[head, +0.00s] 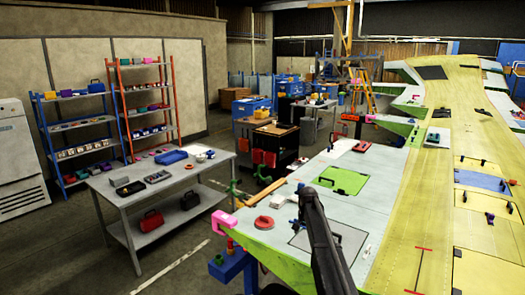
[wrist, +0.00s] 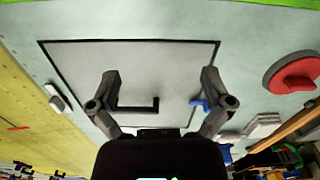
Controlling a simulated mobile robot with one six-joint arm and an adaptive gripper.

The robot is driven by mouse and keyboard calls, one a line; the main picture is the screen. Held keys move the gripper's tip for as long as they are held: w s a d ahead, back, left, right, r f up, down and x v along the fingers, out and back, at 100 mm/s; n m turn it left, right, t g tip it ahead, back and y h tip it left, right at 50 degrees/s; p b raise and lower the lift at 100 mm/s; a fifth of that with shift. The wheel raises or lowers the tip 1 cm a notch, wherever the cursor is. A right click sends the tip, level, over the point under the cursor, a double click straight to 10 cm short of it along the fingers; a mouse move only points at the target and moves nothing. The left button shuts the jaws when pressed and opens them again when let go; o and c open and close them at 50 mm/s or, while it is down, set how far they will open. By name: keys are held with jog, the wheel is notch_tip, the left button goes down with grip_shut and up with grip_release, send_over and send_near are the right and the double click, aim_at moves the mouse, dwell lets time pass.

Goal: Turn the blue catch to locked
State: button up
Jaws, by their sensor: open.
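The blue catch (wrist: 199,103) shows in the wrist view at the right edge of a grey hatch panel (wrist: 150,62), just inside my right finger. The finger partly covers it, so I cannot tell its turn position or whether they touch. A small blue part (head: 294,222), likely the same catch, shows in the head view left of my dark arm. My gripper (wrist: 159,80) is open, with its fingers spread above the panel and nothing between them in its grasp. A black handle (wrist: 138,106) on the panel lies between the fingers in the picture.
A red disc (wrist: 293,72) lies on the wing skin right of the panel; it also shows in the head view (head: 264,223). A pink clamp (head: 220,221) sits at the wing's corner. A green panel (head: 343,181) lies farther along the wing. A grey workbench (head: 118,200) stands left.

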jog(key=s+f+n+b, duration=0.2)
jog(key=s+f+b, duration=0.2)
jog(key=s, duration=0.9)
jog(key=s+f+n+b, duration=0.2)
jog(key=s+f+b, duration=0.2)
jog(key=s, duration=0.9)
jog(key=s+f+n+b, duration=0.2)
jog(key=s+f+b, duration=0.2)
jog(key=s, duration=0.8)
jog(key=shift+s+a+f+b, duration=0.3)
jog(key=shift+s+f, duration=0.1)
jog(key=shift+f, duration=0.15)
